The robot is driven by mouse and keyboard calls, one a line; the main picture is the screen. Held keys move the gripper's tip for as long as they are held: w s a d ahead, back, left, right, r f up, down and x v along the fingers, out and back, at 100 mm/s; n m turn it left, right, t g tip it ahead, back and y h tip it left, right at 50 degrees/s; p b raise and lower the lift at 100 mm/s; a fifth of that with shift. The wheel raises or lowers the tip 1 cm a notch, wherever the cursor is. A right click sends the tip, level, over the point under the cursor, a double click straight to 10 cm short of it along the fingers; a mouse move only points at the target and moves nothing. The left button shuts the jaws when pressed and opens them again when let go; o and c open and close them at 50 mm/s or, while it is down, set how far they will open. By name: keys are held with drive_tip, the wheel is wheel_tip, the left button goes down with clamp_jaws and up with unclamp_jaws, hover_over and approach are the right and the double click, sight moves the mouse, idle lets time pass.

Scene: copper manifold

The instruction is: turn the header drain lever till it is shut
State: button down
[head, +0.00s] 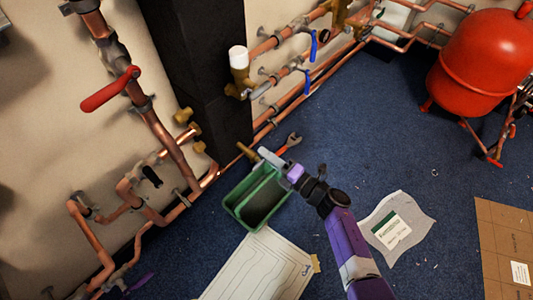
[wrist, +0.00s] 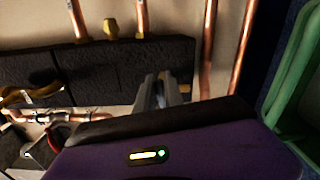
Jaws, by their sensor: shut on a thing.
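My gripper (head: 264,155) reaches in low beside the black column, just above the far end of the green tub. Its pale fingers touch or nearly touch a small brass piece (head: 247,152) at the pipe run. In the wrist view the fingers (wrist: 162,90) are close together, pointing at the dark block and pale wall. They are shut on what appears to be the header drain lever, but it is mostly hidden between the fingers, and its angle cannot be told.
The green tub (head: 233,206) stands below my gripper; its rim shows at right in the wrist view (wrist: 287,75). A red-handled lever (head: 108,88) and blue levers (head: 313,46) sit on other pipes. A red tank (head: 480,55) stands far right.

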drive_tip(key=shift+f+m, duration=0.35)
drive_tip(key=shift+m, duration=0.85)
drive_tip(key=shift+f, duration=0.1)
drive_tip(key=c, duration=1.5)
unclamp_jaws()
drive_tip(key=shift+o, duration=0.2)
drive_tip(key=shift+d, duration=0.1)
drive_tip(key=shift+s+d+p, duration=0.25)
drive_tip(key=shift+d+p, duration=0.05)
drive_tip(key=shift+p, duration=0.05)
drive_tip(key=p+v, duration=0.2)
drive_tip(key=v, duration=0.5)
drive_tip(key=shift+p, duration=0.3)
